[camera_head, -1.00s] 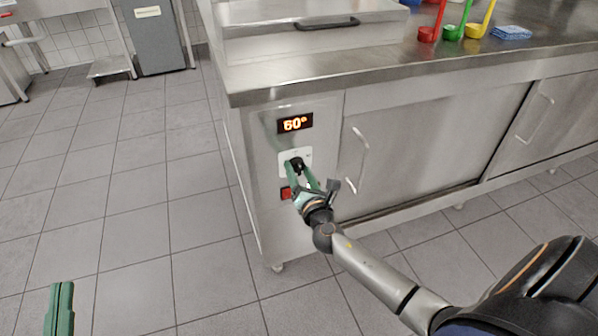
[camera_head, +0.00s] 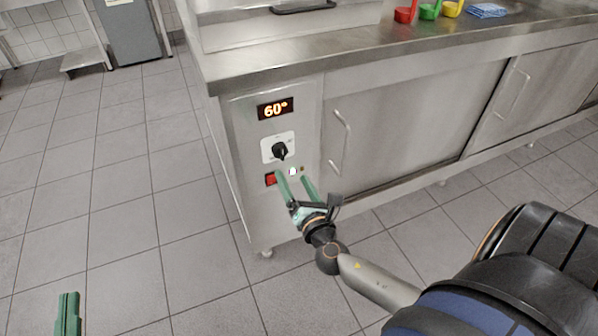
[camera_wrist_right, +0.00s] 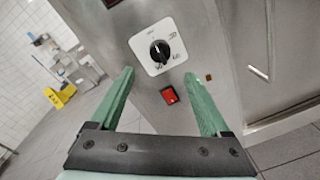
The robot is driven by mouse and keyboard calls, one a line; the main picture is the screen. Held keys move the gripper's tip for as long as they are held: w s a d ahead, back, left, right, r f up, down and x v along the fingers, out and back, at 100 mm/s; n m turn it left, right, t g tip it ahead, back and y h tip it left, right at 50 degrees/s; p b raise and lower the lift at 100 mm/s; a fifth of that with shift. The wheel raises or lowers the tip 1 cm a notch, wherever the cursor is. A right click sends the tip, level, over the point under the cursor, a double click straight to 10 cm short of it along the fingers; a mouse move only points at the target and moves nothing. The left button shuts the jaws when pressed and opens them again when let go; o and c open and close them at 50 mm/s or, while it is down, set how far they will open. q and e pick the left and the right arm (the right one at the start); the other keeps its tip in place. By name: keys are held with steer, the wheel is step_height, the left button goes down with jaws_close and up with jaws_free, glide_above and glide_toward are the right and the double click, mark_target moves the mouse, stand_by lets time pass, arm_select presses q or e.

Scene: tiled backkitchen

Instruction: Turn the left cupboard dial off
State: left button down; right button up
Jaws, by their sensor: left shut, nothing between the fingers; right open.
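The dial (camera_head: 280,150) is a black knob on a white square plate on the cupboard's left front panel. Above it a display (camera_head: 275,109) glows orange with "60°". In the right wrist view the dial (camera_wrist_right: 159,50) shows in full, beyond the fingertips. My right gripper (camera_head: 294,176) is open and empty, just below the dial and apart from it; its two green fingers also show in the right wrist view (camera_wrist_right: 163,80). My left gripper (camera_head: 68,300) is shut and empty at the lower left, over the floor, far from the dial.
A red switch (camera_head: 270,179) sits below the dial, close to my right fingers. A cupboard door with a handle (camera_head: 340,143) is to the right. Ladles (camera_head: 429,11) and a blue cloth (camera_head: 487,10) lie on the worktop. The tiled floor (camera_head: 120,200) at left is clear.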

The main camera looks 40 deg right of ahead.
steer(key=shift+v, duration=1.65)
